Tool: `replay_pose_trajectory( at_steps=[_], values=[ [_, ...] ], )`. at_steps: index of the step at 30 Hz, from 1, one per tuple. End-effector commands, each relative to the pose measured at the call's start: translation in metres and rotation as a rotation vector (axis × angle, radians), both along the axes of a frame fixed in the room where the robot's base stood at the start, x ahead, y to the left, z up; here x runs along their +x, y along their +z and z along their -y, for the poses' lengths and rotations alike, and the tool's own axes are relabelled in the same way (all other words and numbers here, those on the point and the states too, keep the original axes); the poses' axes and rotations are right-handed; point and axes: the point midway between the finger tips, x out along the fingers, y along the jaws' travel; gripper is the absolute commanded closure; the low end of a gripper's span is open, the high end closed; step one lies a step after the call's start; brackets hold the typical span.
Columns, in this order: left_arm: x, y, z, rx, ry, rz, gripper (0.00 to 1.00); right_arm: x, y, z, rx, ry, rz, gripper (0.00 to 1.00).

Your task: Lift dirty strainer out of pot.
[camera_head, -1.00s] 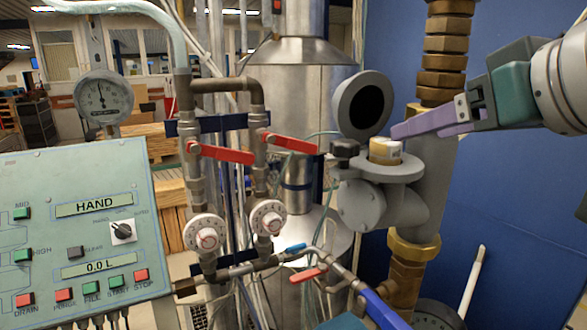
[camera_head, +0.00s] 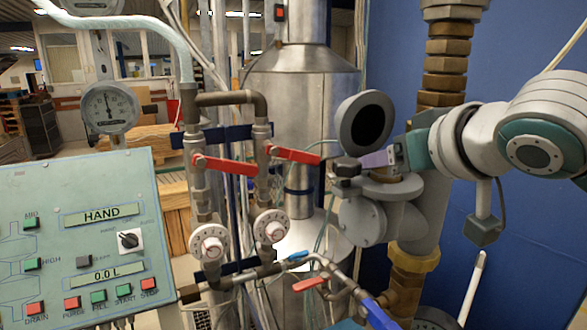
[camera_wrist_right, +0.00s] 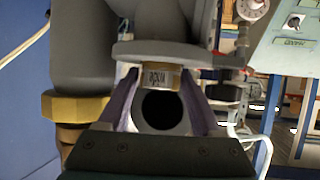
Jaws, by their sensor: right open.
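The grey pot (camera_head: 392,190) stands on the brass pipework at right, its round lid (camera_head: 350,125) swung open behind it. The strainer (camera_wrist_right: 158,78), a short brass-coloured cylinder with a printed label, stands up from the pot's flange in the right wrist view. In the head view my gripper mostly hides it. My right gripper (camera_head: 378,160) reaches in from the right at the pot's top. In the wrist view its purple fingers (camera_wrist_right: 160,82) are open, one on each side of the strainer. I cannot tell if they touch it. My left gripper is not in view.
A black clamp knob (camera_head: 347,167) sits beside the pot's flange. Red-handled valves (camera_head: 295,155) and two white dials (camera_head: 210,243) are on pipes to the left. A control panel (camera_head: 85,235) reads HAND. A blue wall is behind at right.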

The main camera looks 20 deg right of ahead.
Motion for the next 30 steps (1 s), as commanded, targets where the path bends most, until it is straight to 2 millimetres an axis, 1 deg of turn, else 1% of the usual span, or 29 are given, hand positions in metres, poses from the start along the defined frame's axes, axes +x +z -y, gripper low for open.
replay_pose_trajectory(
  at_steps=[4, 21, 22, 30],
  values=[
    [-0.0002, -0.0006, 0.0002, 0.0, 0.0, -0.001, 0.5, -0.0001, -0.0003, -0.0001, 0.0, 0.0, 0.0, 0.33],
    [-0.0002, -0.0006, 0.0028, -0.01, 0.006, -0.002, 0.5, -0.0004, 0.0, 0.0001, 0.0, 0.0, 0.0, 0.98],
    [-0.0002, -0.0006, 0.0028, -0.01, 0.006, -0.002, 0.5, -0.0004, 0.0, 0.0001, 0.0, 0.0, 0.0, 1.0],
    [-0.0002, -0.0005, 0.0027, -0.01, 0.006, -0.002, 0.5, -0.0003, 0.0006, 0.0001, 0.0, 0.0, 0.001, 1.0]
  ],
)
